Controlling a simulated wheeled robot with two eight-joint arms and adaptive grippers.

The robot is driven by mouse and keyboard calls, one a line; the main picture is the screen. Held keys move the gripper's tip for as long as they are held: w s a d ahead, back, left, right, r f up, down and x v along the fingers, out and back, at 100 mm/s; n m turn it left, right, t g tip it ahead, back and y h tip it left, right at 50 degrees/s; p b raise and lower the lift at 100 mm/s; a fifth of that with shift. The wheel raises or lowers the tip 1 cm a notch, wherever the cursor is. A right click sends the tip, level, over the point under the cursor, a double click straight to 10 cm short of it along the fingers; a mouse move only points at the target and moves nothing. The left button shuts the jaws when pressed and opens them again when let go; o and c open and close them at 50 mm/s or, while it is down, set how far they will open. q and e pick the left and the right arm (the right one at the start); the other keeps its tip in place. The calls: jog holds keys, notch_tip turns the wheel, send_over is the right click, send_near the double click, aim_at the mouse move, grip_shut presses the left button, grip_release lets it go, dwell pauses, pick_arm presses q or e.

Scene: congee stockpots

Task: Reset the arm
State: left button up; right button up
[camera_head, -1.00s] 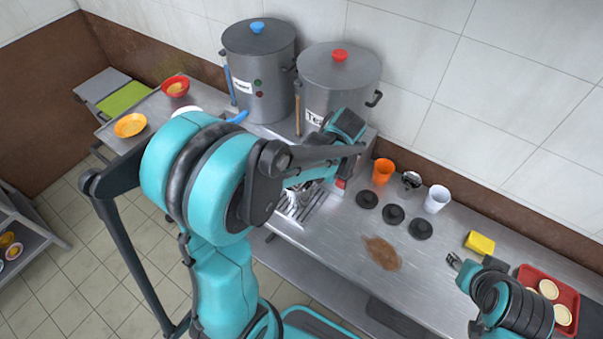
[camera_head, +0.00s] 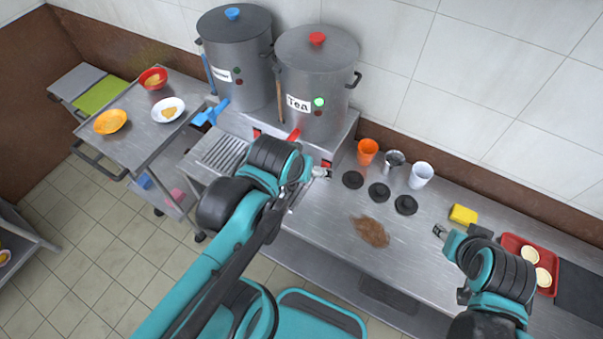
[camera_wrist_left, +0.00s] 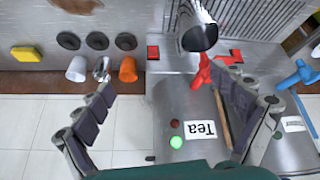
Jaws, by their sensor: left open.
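My left gripper (camera_head: 322,172) is open and empty, in front of the tea pot (camera_head: 318,75), near the metal counter. In the left wrist view its two fingers are spread apart, with nothing between them. That view also shows a metal cup (camera_wrist_left: 197,32) with a dark opening near the red tap (camera_wrist_left: 203,70), outside the fingers. In the head view my left arm mostly hides this cup. The tea pot has a lit green light. My right gripper (camera_head: 440,232) is small in the view, above the counter at the right; its opening is unclear.
A second pot (camera_head: 236,60) with a blue tap (camera_head: 209,113) stands at the left. An orange cup (camera_head: 368,151), a metal cup (camera_head: 394,161) and a white cup (camera_head: 421,175) stand by the wall behind dark discs. A yellow sponge (camera_head: 463,214) and red tray (camera_head: 512,242) are at the right.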

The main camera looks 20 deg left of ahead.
pick_arm(q)
jog(key=shift+s+d+m+t+h, duration=0.35)
jog(key=shift+s+m+t, duration=0.2)
jog(key=shift+m, duration=0.65)
notch_tip(320, 180, down, 12)
jog(key=b, duration=1.1)
jog(key=shift+r, duration=0.25)
